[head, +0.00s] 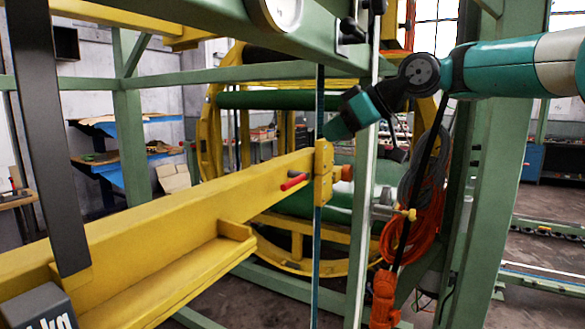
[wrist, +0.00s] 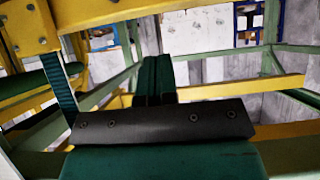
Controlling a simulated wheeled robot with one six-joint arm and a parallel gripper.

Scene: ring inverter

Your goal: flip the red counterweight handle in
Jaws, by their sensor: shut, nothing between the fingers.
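The red handle (head: 294,182) is a short bar sticking out from the side of the yellow beam (head: 180,210), near the beam's right end, next to the yellow end block (head: 323,172). My gripper (head: 332,129) is above and to the right of the handle, apart from it, just over the end block. In the wrist view my gripper (wrist: 154,75) has its two teal fingers together with nothing between them. I do not make out the red handle in the wrist view.
A blue vertical strap (head: 319,100) runs past the end block. A green post (head: 363,190) stands just right of it. Orange cable (head: 400,240) hangs at the right.

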